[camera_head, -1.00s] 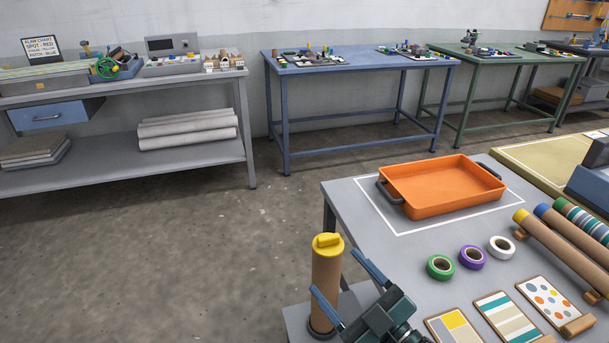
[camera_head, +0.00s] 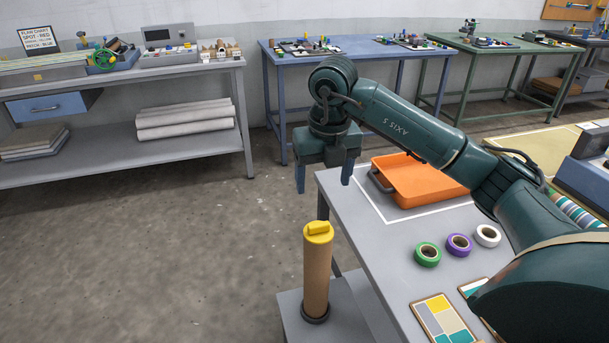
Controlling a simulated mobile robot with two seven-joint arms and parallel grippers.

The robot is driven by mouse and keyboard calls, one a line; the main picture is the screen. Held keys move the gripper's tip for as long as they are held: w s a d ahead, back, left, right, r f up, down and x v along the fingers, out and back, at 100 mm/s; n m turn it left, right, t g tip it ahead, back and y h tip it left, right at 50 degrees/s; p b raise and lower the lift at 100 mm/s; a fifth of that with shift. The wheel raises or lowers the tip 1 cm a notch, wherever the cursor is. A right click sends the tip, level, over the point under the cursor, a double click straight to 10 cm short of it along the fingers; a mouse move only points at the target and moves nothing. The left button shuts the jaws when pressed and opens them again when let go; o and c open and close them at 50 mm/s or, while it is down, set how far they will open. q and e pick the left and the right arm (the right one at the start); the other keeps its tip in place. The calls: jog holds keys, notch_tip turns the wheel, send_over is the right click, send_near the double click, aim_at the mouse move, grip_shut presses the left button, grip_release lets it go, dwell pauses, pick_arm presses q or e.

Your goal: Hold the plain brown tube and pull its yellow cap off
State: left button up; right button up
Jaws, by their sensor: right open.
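The plain brown tube (camera_head: 316,278) stands upright in a dark ring holder (camera_head: 315,315). Its yellow cap (camera_head: 318,232) sits on the top end, with a raised grip bar across it. My right gripper (camera_head: 324,185) is open and empty, fingers pointing down. It appears above and slightly right of the cap in the picture, clear of it. My left gripper is out of view.
The grey worktable (camera_head: 375,235) carries an orange tray (camera_head: 420,185), a green tape roll (camera_head: 427,254), a purple one (camera_head: 459,244), a white one (camera_head: 487,236) and pattern cards (camera_head: 440,318). My right arm hides much of its right side. Floor left of the tube is clear.

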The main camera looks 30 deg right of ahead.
aim_at(319, 224)
jog(key=f, duration=0.4)
jog(key=w+f, duration=0.1)
jog(key=f, duration=0.3)
jog(key=f+p, duration=0.1)
jog(key=f, duration=0.4)
jog(key=shift+w+d, duration=0.2)
jog(key=shift+w, duration=0.05)
jog(key=shift+c, duration=0.4)
jog(key=c, duration=0.9)
jog(key=o, duration=1)
jog(key=shift+c, duration=0.2)
jog(key=shift+r, duration=0.1)
notch_tip(319, 224, up, 13)
jog(key=s+b, duration=0.1)
jog(key=shift+s+a, duration=0.2)
jog(key=shift+s, duration=0.05)
